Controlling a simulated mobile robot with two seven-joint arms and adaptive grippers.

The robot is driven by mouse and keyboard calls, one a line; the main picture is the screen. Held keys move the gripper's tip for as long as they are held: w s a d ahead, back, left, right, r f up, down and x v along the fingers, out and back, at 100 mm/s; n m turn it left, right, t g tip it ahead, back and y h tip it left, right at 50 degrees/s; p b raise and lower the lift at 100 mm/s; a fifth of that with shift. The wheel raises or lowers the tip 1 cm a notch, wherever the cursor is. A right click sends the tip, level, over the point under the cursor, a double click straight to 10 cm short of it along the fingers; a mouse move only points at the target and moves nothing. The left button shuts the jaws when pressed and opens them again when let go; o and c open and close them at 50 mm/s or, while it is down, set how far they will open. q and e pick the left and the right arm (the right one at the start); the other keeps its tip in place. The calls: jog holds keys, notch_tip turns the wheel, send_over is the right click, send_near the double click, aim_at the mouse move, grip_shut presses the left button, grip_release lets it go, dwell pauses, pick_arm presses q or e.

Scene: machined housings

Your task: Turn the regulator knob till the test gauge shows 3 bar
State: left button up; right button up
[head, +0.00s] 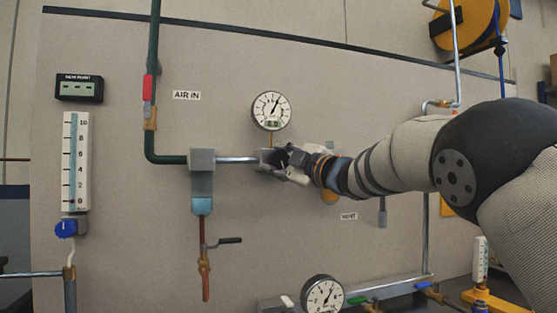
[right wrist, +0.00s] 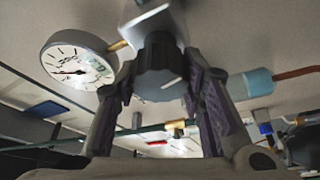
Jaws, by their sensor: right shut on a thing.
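My right gripper (head: 283,163) reaches in from the right and is shut on the dark regulator knob (right wrist: 160,68). In the right wrist view its two fingers stand on either side of the knob, which carries a short white mark. The grey regulator body (right wrist: 158,18) is behind the knob; in the head view my gripper mostly hides both. A round white gauge (head: 271,111) sits just above the regulator, its needle pointing up and slightly right. A second gauge (head: 322,295) stands low, its needle up-right. Neither scale is readable, and I cannot tell which is the test gauge. My left gripper is not visible.
A green pipe (head: 152,120) with a red-handled valve (head: 148,88) runs down the panel to a grey filter block (head: 202,160). A flow tube (head: 75,160) with a blue knob (head: 66,228) is at left. A yellow hose reel (head: 470,25) hangs top right.

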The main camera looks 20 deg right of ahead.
jog(key=n+g, duration=0.1)
jog(key=n, duration=0.2)
jog(key=n+g, duration=0.1)
jog(key=n, duration=0.2)
jog(key=shift+f+n+g, duration=0.1)
jog(key=shift+n+g, duration=0.2)
jog(key=n+g+h, duration=0.1)
jog(key=n, duration=0.3)
jog(key=shift+f, duration=0.15)
jog(key=shift+n+g+h, duration=0.4)
jog(key=shift+n+h, duration=0.4)
jog(key=shift+n, duration=0.1)
jog(key=o, duration=1.2)
jog(key=shift+c, duration=0.2)
